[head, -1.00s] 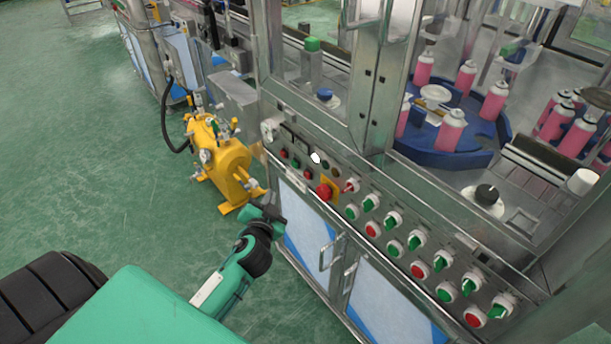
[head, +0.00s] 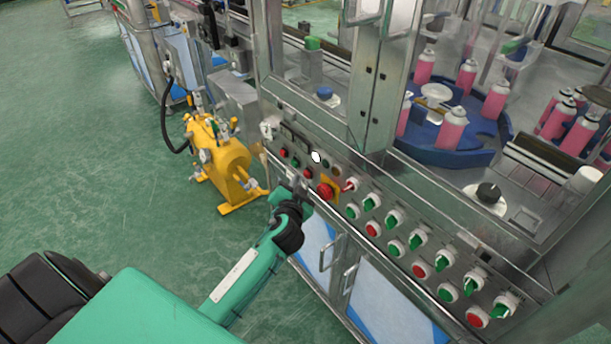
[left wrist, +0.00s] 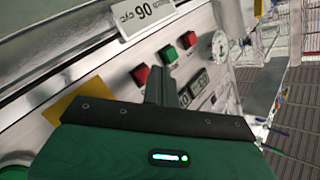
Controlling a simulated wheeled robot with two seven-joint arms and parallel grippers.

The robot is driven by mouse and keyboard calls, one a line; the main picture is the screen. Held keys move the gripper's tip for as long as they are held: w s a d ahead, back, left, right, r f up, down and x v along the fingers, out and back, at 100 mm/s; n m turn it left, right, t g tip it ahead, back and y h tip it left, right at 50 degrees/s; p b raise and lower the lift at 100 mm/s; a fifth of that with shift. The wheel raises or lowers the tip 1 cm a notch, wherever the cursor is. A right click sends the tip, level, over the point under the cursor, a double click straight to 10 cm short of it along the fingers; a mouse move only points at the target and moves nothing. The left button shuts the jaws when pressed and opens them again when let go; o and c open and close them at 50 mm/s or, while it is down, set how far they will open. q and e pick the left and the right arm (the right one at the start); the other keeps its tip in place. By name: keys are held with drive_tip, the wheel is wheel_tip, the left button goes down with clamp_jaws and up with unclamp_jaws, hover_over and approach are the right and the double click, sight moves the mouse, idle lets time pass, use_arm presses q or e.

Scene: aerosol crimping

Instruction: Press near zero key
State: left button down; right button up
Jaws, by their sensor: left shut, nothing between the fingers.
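The control panel (head: 395,232) runs along the front of the machine. Two small dark display units (head: 292,138) sit at its left end; in the left wrist view they show as dark units (left wrist: 198,84) with pale digits. Which small key is the near zero key is too small to tell. My left gripper (head: 291,183) is shut and empty, in front of the panel's left end, below the small red and green buttons. In the left wrist view its fingers (left wrist: 155,83) point toward the panel, between a red button (left wrist: 141,75) and the displays. My right gripper is out of view.
A red emergency stop (head: 325,191) on a yellow plate is just right of my left gripper. Rows of green and red knobs (head: 418,238) continue rightward. A yellow pump (head: 218,165) stands left on the green floor. A round gauge (left wrist: 220,45) is beyond the displays.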

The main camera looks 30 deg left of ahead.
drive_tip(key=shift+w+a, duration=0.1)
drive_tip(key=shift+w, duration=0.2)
use_arm(q)
drive_tip(key=shift+w, duration=0.1)
idle(1.6)
drive_tip(key=shift+w+d, duration=0.2)
drive_tip(key=shift+w, duration=0.1)
drive_tip(key=shift+w+d, duration=0.1)
drive_tip(key=shift+w, duration=0.25)
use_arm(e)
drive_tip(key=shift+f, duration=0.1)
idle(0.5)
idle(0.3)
use_arm(q)
drive_tip(key=shift+s+a, duration=0.25)
drive_tip(key=shift+s, duration=0.5)
